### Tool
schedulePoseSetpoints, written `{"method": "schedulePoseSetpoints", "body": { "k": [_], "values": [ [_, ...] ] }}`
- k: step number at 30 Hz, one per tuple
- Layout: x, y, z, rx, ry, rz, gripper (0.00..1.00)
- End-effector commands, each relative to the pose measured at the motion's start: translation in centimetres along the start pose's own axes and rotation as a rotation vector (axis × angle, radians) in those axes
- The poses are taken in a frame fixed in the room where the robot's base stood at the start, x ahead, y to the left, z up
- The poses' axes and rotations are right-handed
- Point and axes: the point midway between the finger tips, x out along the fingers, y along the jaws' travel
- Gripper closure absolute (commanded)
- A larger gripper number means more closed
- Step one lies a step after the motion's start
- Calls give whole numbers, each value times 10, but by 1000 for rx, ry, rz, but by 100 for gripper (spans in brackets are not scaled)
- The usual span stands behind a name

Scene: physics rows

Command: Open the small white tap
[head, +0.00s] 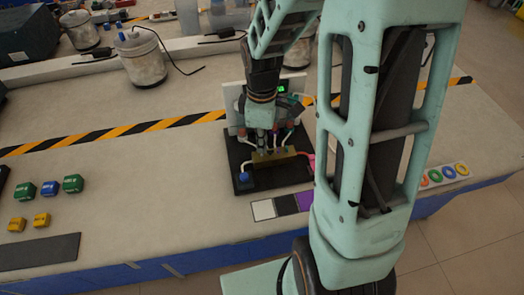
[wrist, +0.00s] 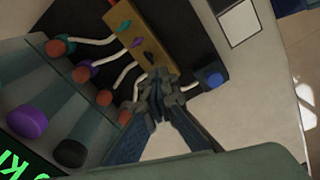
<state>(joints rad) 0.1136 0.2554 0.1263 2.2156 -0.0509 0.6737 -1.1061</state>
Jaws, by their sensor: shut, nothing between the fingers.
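A brass-coloured block (wrist: 143,40) with small coloured taps shows in the wrist view: a green tap (wrist: 124,26), a purple tap (wrist: 136,42) and a dark tap. I cannot make out a white tap; the end of the block is hidden behind my fingertips. My gripper (wrist: 158,82) is shut and empty, its tips over or against that end; contact cannot be told. In the head view the block (head: 285,154) sits on a black base, with my gripper (head: 262,150) coming down over it.
White tubes join the block to several red-ended fittings and to a blue piece (wrist: 212,77), also in the head view (head: 243,178). A panel with a green display (head: 283,89) stands behind. Coloured blocks (head: 49,188) lie left. The bench between is clear.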

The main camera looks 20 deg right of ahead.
Motion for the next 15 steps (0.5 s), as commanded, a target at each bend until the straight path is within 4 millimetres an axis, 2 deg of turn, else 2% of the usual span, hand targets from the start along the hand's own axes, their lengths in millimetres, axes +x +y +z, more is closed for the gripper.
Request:
{"method": "schedulePoseSetpoints", "body": {
  "k": [5, 15],
  "values": [
    [-2, 0, 1, -73, 0, 0, 100],
    [-4, 0, 1, -500, 0, -2, 100]
  ]
}}
